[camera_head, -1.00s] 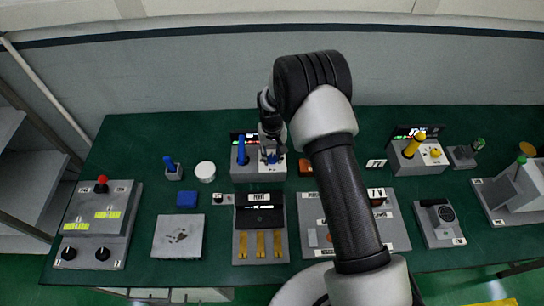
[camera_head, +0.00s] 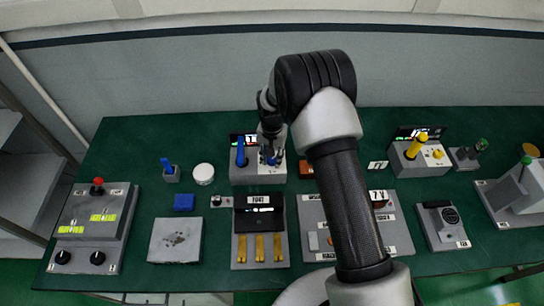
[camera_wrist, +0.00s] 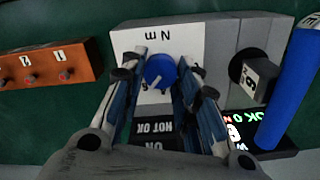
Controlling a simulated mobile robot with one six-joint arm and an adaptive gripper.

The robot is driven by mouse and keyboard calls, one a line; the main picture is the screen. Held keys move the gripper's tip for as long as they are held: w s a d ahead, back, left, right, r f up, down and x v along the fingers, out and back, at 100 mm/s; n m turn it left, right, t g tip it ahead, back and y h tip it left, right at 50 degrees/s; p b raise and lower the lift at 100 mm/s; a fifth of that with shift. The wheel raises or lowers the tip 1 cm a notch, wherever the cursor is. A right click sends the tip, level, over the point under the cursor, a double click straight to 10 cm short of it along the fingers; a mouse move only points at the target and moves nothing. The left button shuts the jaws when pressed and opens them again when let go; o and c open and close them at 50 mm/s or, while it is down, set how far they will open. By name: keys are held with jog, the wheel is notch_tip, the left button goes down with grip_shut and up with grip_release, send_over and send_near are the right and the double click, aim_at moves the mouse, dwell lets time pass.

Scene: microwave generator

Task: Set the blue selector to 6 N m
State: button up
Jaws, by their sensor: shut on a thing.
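The blue selector (camera_wrist: 160,71) is a round knob on a white plate marked "N m" on a grey unit (camera_wrist: 222,45). My gripper (camera_wrist: 158,82) is shut on the selector, one finger on each side of it. The number the selector points to is covered by the fingers. In the head view, my gripper (camera_head: 271,150) reaches down onto the grey unit (camera_head: 258,179) at the back of the table, and the selector is mostly hidden there.
A tall blue handle (camera_wrist: 291,85) and a dark socket with a white numbered tag (camera_wrist: 255,77) stand beside the selector. A lit display (camera_wrist: 247,128) is partly hidden. An orange box (camera_wrist: 48,66) with red buttons lies to the left in the wrist view.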

aim_at(272, 159)
jog(key=o, duration=1.1)
notch_tip(272, 159, up, 12)
jog(key=shift+r, duration=0.1)
dwell(0.5)
